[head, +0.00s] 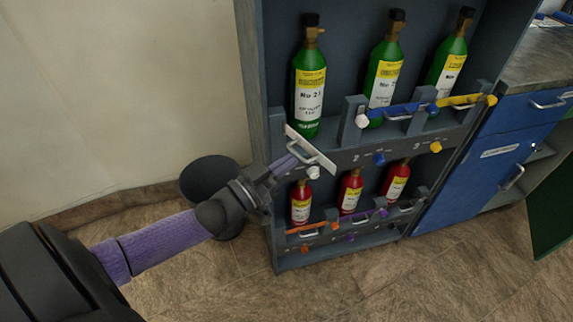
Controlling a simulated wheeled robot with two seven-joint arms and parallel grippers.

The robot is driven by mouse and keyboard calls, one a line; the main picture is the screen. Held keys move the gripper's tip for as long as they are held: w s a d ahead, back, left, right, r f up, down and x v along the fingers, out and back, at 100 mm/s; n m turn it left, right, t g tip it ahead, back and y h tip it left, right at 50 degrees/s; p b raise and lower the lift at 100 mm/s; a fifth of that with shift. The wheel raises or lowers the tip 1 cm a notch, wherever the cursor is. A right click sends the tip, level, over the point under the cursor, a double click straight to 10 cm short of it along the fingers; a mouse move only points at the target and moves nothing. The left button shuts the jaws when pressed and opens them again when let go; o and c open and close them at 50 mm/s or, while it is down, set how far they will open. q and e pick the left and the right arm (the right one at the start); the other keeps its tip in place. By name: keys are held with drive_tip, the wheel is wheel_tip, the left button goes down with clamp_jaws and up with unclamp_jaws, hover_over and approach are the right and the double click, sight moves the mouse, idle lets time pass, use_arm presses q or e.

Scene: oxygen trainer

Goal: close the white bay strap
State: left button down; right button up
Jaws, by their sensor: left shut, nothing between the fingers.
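The white bay strap (318,157) is at the upper shelf's left bay, in front of the green cylinder (309,92). It slants down to the right from the left side, and its right end is apart from the white knob (361,121) on the post. Another white knob (313,173) sits just below the strap. My left gripper (286,163) is shut at the strap's lower left side, with its fingertips close to the strap's handle. Whether they touch it I cannot tell. My right gripper is not in view.
The blue strap (400,113) and yellow strap (462,101) lie across the other upper bays. Red cylinders (350,192) stand on the lower shelf. A dark bin (207,178) stands left of the rack, behind my left arm. Blue drawers (519,116) are at right.

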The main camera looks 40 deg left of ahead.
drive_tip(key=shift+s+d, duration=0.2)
